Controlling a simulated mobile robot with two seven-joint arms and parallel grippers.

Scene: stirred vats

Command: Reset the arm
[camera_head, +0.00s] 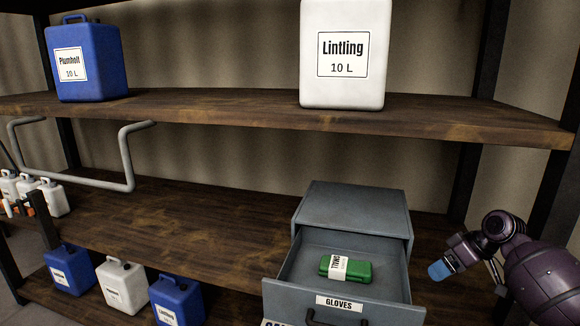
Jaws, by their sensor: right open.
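My right arm comes in at the right edge. Its gripper (441,270) is open and empty, with a blue pad at the tip, in front of the shelf and just right of the open drawer. It appears apart from the drawer. My left gripper is not in view.
A grey drawer unit (352,207) has its GLOVES drawer (277,291) pulled out, with a green pack (358,270) inside. A white Lintling can (345,85) and a blue Plumbolt can (85,85) stand above. Several small cans and a grey bent tube (126,160) are at left.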

